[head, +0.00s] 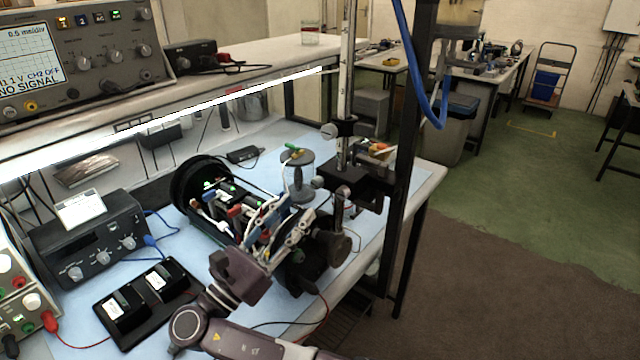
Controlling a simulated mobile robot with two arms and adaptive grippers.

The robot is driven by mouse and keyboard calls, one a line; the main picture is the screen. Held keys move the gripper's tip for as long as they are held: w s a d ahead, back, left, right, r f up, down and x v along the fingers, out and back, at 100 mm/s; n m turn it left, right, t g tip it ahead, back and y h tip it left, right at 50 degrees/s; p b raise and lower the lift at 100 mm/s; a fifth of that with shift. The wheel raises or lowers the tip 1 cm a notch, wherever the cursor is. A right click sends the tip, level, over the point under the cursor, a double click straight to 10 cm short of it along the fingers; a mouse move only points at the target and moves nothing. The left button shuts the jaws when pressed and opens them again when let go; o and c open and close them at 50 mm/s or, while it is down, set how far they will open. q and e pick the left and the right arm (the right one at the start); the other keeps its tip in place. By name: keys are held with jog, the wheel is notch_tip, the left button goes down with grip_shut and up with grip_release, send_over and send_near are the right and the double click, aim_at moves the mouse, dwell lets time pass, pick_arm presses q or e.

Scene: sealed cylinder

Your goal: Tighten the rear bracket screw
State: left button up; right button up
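The cylinder assembly lies on the blue mat of the bench, with a black round end ring (190,180) at its back left. Its open electronics frame (235,212) holds red, blue and green parts and wires. My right gripper (272,243) reaches in from the bottom and overlaps the front end of the frame. Its fingers blend with the parts behind, so I cannot tell if they are open, shut or touching anything. I cannot make out the rear bracket screw. My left gripper is not in view.
A black post (408,170) rises at the bench's right edge. A black tray (150,298) and dark instrument box (95,240) are on the left. A shelf (250,75) overhangs the back.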

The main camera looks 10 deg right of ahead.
aim_at(314, 186)
jog(key=w+d+r, duration=0.1)
jog(key=d+r+p, duration=0.1)
jog(key=shift+w+d+r+p, duration=0.2)
jog(key=shift+w+r+p, duration=0.1)
jog(key=shift+w, duration=0.05)
jog(key=shift+w+d, duration=0.6)
jog(key=shift+d, duration=0.25)
jog(key=shift+w+d+p, duration=0.2)
jog(key=shift+p, duration=0.1)
jog(key=shift+s+a+r, duration=0.1)
jog(key=shift+r, duration=0.05)
jog(key=c, duration=0.7)
grip_shut()
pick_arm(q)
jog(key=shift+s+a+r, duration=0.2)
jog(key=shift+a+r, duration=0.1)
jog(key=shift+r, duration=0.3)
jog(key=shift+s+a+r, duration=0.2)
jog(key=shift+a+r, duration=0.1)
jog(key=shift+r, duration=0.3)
